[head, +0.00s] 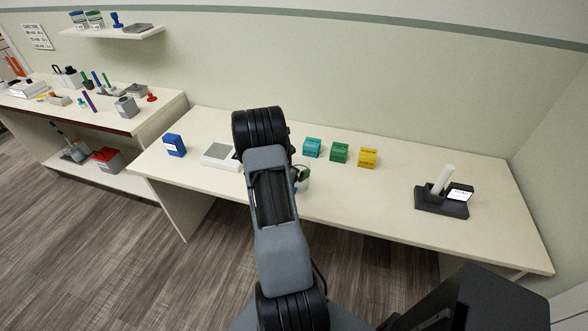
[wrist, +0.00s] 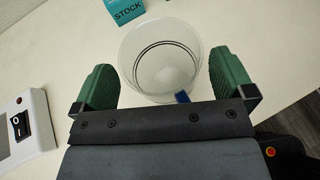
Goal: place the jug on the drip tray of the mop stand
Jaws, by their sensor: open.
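A pale, see-through round vessel (wrist: 160,62), seen from above, stands on the counter. It has dark rings and a small blue patch on its near side; I take it for the jug, though no handle shows. My gripper (wrist: 164,75) is open, with one green finger on each side of it; whether they touch it is unclear. In the head view my arm hides most of the vessel (head: 303,186), and my gripper (head: 302,174) is partly hidden too. No mop stand is clearly recognisable; a grey item with a stick (head: 75,152) sits on the left lower shelf.
Teal (head: 312,147), green (head: 339,152) and yellow (head: 368,157) boxes stand behind the vessel. A white flat device (head: 220,157) and a blue box (head: 174,145) are left. A black stand (head: 440,203) with a white cylinder is right. Free counter lies between.

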